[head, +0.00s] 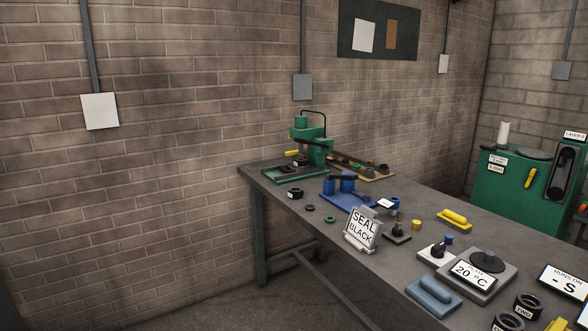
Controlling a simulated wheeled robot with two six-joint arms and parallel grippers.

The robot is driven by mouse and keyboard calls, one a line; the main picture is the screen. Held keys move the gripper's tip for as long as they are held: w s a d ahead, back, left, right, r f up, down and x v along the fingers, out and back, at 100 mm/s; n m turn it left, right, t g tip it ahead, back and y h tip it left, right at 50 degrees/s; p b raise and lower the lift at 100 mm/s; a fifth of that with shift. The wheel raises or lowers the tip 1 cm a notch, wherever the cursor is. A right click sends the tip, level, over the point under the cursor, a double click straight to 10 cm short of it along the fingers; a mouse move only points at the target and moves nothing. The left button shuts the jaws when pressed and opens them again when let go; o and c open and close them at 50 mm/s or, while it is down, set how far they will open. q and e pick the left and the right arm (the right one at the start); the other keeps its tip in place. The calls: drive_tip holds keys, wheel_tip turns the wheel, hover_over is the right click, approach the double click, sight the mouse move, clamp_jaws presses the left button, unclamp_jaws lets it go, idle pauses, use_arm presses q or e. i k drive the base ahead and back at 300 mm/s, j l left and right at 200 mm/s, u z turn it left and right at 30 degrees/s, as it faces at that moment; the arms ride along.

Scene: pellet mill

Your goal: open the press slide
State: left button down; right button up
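A green press (314,152) stands at the far left end of the workbench, with a black bar looped over its top. A yellow handle (291,153) sticks out to the left of its front. A dark block (288,169) lies low on its green base; I cannot tell whether this is the slide or how far it is open. Neither of my grippers is in view.
The grey workbench (275,187) runs from the press to the lower right. A blue fixture (345,192), a "SEAL BLACK" sign (363,228), a "20 °C" plate (474,273) and black rings (527,306) stand on it. A green machine (515,185) stands behind at right.

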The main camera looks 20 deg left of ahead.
sight(292, 168)
drive_tip(key=i+j+z, duration=0.2)
drive_tip(key=z, duration=0.25)
drive_tip(key=i+j+z, duration=0.1)
drive_tip(key=j+z, duration=0.3)
